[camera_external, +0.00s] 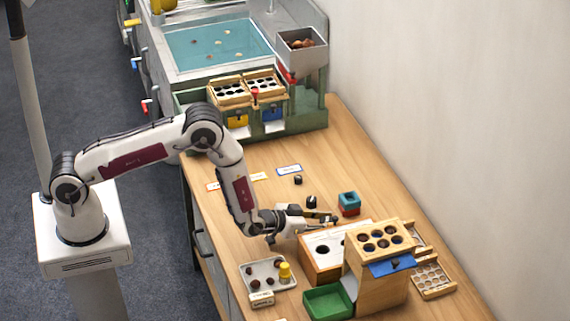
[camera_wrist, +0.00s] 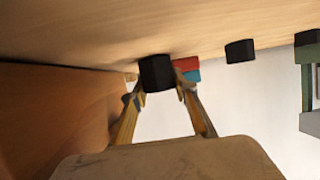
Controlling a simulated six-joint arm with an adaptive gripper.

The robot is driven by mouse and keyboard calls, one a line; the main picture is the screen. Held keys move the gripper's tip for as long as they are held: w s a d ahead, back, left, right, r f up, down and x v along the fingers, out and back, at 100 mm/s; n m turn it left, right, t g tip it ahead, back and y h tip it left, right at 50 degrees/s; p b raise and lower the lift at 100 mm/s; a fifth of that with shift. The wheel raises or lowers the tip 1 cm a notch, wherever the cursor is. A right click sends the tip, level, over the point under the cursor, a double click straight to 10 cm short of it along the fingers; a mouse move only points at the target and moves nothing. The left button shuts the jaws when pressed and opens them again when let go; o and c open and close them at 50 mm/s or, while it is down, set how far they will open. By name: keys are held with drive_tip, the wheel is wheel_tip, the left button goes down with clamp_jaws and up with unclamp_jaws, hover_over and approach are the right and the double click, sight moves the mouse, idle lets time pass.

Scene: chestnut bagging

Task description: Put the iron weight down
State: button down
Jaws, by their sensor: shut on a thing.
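The black iron weight (camera_wrist: 156,73) is between the fingertips of my gripper (camera_wrist: 158,97) in the wrist view. My gripper is shut on it. In the camera_external view my gripper (camera_external: 322,216) is low over the table, beside the wooden box with round holes (camera_external: 315,266). The held weight is small and hard to make out there. I cannot tell whether its base touches the table. Two more dark weights stand apart on the table, a nearer one (camera_external: 311,202) and a farther one (camera_external: 298,180).
A teal and red block stack (camera_external: 349,203) stands just behind my gripper. A wooden stand (camera_external: 375,275), a green tray (camera_external: 327,301) and a white tray with a yellow piece (camera_external: 257,284) are in front. Coloured labels (camera_external: 289,170) lie farther back. Bare table (camera_external: 345,150) lies behind the stack.

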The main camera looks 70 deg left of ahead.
idle(0.3)
drive_tip(key=c, duration=1.6)
unclamp_jaws()
drive_tip(key=shift+f, duration=0.15)
drive_tip(key=shift+r, duration=0.2)
drive_tip(key=shift+v, duration=6.05)
